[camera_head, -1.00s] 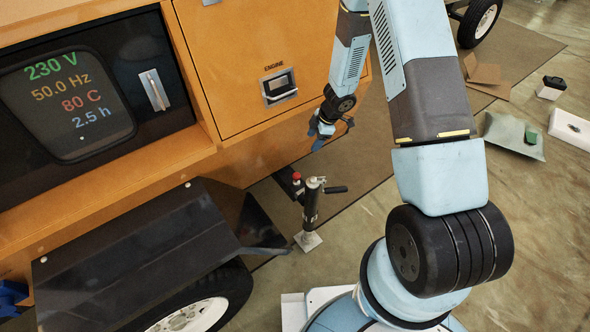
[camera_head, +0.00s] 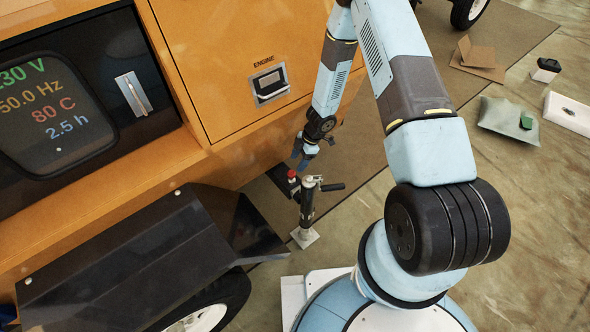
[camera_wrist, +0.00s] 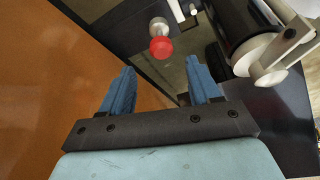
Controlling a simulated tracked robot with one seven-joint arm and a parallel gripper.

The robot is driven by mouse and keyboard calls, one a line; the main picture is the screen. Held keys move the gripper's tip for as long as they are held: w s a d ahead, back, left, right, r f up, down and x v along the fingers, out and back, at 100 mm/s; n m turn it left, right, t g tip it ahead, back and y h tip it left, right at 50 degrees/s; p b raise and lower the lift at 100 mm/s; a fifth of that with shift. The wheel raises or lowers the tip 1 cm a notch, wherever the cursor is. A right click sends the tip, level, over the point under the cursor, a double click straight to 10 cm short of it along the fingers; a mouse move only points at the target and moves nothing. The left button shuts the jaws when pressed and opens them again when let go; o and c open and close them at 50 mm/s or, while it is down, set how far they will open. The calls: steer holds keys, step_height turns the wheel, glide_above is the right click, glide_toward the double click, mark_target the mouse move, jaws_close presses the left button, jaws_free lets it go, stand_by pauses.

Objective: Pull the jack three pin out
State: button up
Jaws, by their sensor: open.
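The jack (camera_head: 307,205) stands upright on its foot beside the orange machine, with a black crank handle at its top. The pin (camera_head: 292,175) has a red knob and sits just left of the jack's tube. In the wrist view the pin's red knob (camera_wrist: 161,46) with its pale stem lies beyond the fingertips, roughly between them and nearer the top of the picture. My gripper (camera_head: 304,158) is above and close to the pin. In the wrist view my gripper (camera_wrist: 163,80) is open with blue fingers apart and nothing between them. Part of the jack's crank (camera_wrist: 270,60) is close to the right finger.
The orange cabinet (camera_head: 225,60) stands close on the left of my gripper. A black fender (camera_head: 140,265) over a wheel is at the lower left. Cardboard (camera_head: 475,60), a grey bag (camera_head: 505,120) and a white box (camera_head: 570,112) lie on the floor at right.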

mark_target(292, 171)
steer(key=shift+x, duration=3)
steer(key=shift+a, duration=0.1)
steer(key=shift+c, duration=0.2)
jaws_close()
steer(key=shift+w+r, duration=0.1)
